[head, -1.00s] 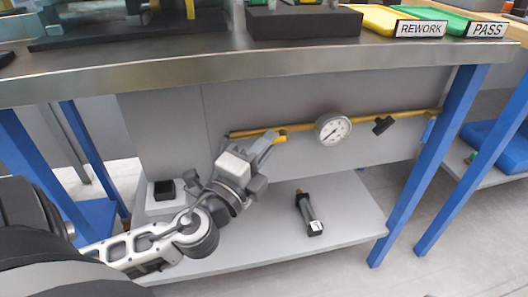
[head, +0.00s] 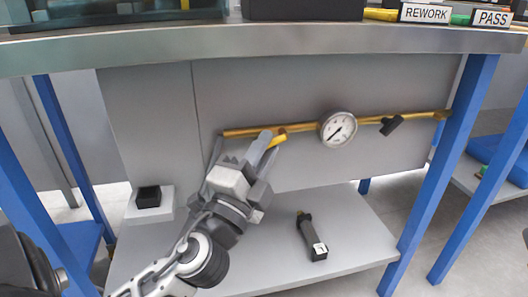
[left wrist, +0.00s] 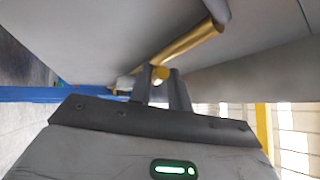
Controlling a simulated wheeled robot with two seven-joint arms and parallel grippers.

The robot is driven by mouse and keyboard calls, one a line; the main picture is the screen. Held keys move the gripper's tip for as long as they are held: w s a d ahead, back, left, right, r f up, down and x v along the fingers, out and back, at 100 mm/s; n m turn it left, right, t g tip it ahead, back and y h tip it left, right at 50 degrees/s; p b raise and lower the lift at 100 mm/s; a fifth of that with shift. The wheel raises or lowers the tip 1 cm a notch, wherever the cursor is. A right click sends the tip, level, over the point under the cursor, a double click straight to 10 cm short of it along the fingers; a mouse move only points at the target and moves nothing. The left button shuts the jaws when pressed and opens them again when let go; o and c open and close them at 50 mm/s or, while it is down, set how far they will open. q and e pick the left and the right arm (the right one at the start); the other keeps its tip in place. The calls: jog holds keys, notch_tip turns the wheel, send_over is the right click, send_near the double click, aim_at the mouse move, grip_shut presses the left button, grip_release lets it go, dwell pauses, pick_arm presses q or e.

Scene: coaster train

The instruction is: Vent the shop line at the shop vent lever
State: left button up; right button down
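A brass pipe (head: 305,126) runs along the grey panel under the bench, with a round pressure gauge (head: 338,129) on it. A short yellow lever (head: 278,139) sits on the pipe left of the gauge. I take it for the shop vent lever, though no label shows. My left gripper (head: 265,150) is at this lever. In the left wrist view the lever's rounded yellow end (left wrist: 160,75) shows between my two fingertips, which stand a little apart. I cannot tell whether they press on it. My right gripper is not in view.
A black handle (head: 391,125) is on the pipe right of the gauge. A black tool-like object (head: 312,238) lies on the lower shelf (head: 345,225). A black block on a white base (head: 148,197) stands at left. Blue legs (head: 440,170) flank the bench.

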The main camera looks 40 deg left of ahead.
pick_arm(q)
jog(key=shift+o, duration=0.8)
